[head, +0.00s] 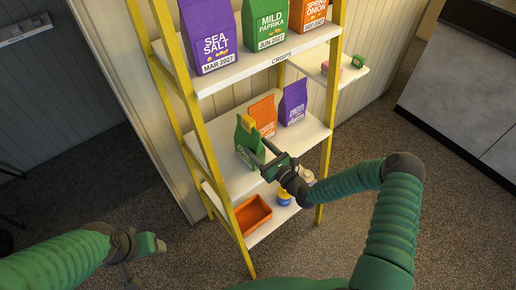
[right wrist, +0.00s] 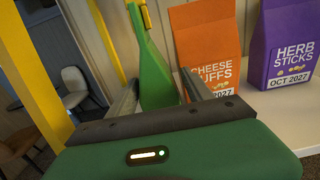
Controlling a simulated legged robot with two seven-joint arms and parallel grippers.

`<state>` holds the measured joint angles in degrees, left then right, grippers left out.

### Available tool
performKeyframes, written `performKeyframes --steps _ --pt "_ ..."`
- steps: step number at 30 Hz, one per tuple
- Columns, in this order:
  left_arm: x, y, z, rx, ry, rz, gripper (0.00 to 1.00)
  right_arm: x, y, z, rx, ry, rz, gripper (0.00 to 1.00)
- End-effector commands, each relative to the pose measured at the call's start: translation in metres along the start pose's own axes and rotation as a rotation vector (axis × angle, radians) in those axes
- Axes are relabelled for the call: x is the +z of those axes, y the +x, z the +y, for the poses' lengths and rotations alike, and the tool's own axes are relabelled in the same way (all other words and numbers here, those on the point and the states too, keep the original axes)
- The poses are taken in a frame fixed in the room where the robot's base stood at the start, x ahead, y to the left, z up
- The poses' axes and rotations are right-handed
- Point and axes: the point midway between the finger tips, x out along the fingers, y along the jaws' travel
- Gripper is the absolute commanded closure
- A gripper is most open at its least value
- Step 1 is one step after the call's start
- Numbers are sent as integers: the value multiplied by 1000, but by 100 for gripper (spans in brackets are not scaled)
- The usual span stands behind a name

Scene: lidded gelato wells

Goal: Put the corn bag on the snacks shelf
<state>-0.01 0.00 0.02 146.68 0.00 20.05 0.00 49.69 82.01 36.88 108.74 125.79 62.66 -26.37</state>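A green bag with a yellow patch near its top (head: 249,139) is at the left of the middle shelf (head: 222,155); I cannot read its name. In the right wrist view the green bag (right wrist: 155,75) shows edge-on and fills the gap between the fingers of my right gripper (right wrist: 160,90). The right gripper (head: 265,158) reaches it from the right in the head view. I cannot tell whether the bag's base touches the shelf. My left gripper (head: 155,245) is low at the left, away from the shelves; its fingers are unclear.
An orange Cheese Puffs bag (right wrist: 205,45) and a purple Herb Sticks bag (right wrist: 288,45) stand right of the green bag. The shelf above, labelled Crisps (head: 270,66), holds several bags. An orange bin (head: 252,214) is on the lower shelf. Yellow posts (head: 180,80) frame the rack.

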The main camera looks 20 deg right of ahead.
Motion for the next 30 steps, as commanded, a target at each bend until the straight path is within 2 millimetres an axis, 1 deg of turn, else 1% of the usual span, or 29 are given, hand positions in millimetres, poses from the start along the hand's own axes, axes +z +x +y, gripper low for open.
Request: performKeyframes --steps 7,8,12,13,14,23,30 --pt "0 0 0 0 0 0 31 0 1 2 1 -2 1 41" --pt "0 0 0 0 -1 0 31 0 1 2 1 -1 1 40" --pt "0 0 0 0 -1 0 31 0 0 0 0 0 0 21" --pt "0 0 0 0 -1 0 31 0 0 0 0 0 0 17" --pt "0 0 0 0 -1 0 31 0 0 0 0 0 0 15" --pt "0 -1 0 0 0 0 31 0 -2 0 0 1 2 15" --pt "-3 -14 0 0 0 0 31 2 -23 1 0 1 3 15"
